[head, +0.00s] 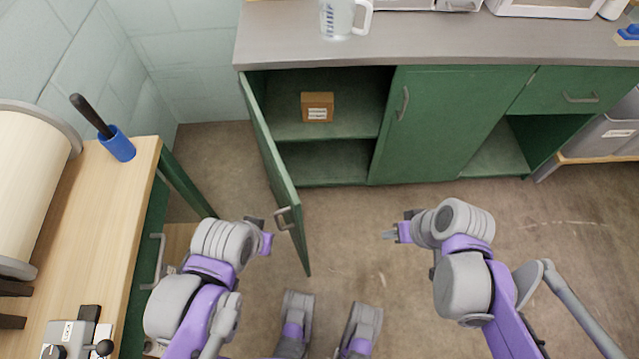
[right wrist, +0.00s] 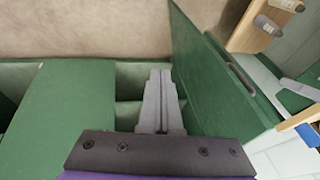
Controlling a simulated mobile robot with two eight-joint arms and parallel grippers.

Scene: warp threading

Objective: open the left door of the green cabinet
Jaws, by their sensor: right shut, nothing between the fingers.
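The green cabinet (head: 450,120) stands under the grey counter. Its left door (head: 268,150) is swung wide open toward me, so the shelves inside show. The door's handle (head: 284,218) is on its outer face near the free end. My left gripper (head: 262,234) is just left of this handle, seemingly apart from it; its fingers are too unclear to tell if open. My right gripper (head: 391,235) is shut and empty, right of the door and in front of the closed right door (head: 430,120). In the right wrist view the shut fingers (right wrist: 160,98) show beside the open door (right wrist: 215,85).
A brown box (head: 317,107) sits on the upper shelf. A measuring jug (head: 340,18) stands on the counter. A wooden-topped workbench (head: 120,190) is close on the left, beside my left arm.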

